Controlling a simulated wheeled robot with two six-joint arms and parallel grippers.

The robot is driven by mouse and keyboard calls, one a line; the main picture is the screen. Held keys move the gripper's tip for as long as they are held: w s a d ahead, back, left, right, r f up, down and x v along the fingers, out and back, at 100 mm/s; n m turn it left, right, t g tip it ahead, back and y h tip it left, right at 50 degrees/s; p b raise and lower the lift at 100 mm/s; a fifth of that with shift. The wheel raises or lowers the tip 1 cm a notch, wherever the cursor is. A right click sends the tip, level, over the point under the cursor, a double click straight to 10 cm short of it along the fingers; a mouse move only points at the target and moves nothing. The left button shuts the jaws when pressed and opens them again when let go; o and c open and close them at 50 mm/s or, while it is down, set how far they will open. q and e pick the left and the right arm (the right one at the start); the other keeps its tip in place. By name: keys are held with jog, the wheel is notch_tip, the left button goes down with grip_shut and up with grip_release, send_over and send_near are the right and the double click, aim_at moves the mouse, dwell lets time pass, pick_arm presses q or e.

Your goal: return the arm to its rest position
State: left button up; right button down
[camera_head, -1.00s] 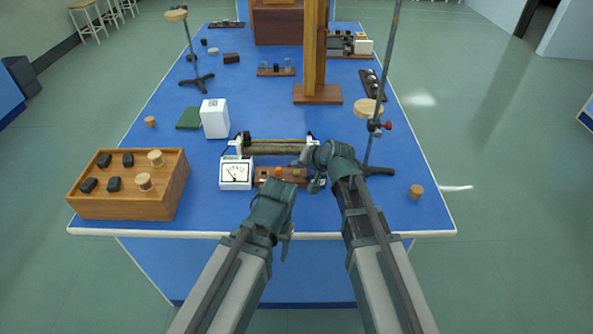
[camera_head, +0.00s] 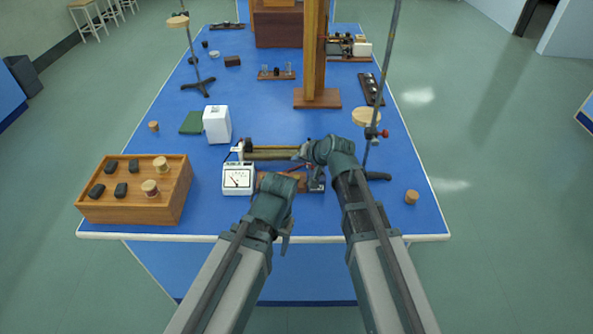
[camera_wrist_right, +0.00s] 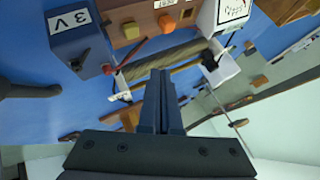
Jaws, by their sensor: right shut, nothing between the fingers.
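My right gripper (camera_head: 304,154) is raised over the near part of the blue bench, beside the slide-wire rheostat (camera_head: 275,154). In the right wrist view its fingers (camera_wrist_right: 160,78) are together with nothing between them, pointing toward the rheostat (camera_wrist_right: 165,58). Whether they touch it cannot be told. My left gripper (camera_head: 287,229) is near the bench's front edge, and its jaws are mostly hidden by its own wrist. Both arms reach forward from the bottom of the head view.
A white meter (camera_head: 238,180), a wooden switch board (camera_head: 283,182) and a dark 3V box (camera_wrist_right: 78,40) sit close around the grippers. A ring stand (camera_head: 382,100) rises just right of my right arm. A wooden box (camera_head: 178,195) stands at left.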

jog(key=s+f+n+g, duration=0.1)
jog(key=s, duration=0.3)
jog(key=s+f+n+g+h, duration=0.1)
jog(key=s+f, duration=0.1)
jog(key=s, duration=0.3)
jog(key=s+f+n+g+h, duration=0.1)
jog(key=s+g, duration=0.1)
jog(key=s, duration=0.2)
jog(key=shift+s+d+f+p, duration=0.1)
jog(key=shift+s+f+p, duration=0.1)
jog(key=shift+p, duration=0.15)
pick_arm(q)
jog(key=shift+r, duration=0.55)
pick_arm(e)
jog(key=s+d+f+n+g+h, duration=0.1)
jog(key=s+d+n+g+h, duration=0.1)
jog(key=s, duration=1)
jog(key=d+g+h, duration=0.1)
jog(key=d+h, duration=0.1)
jog(key=d, duration=0.1)
jog(key=shift+s+d+n+g+h, duration=0.2)
jog(key=shift+n+g+h, duration=0.1)
jog(key=shift+g+h, duration=0.1)
jog(key=shift+a, duration=0.1)
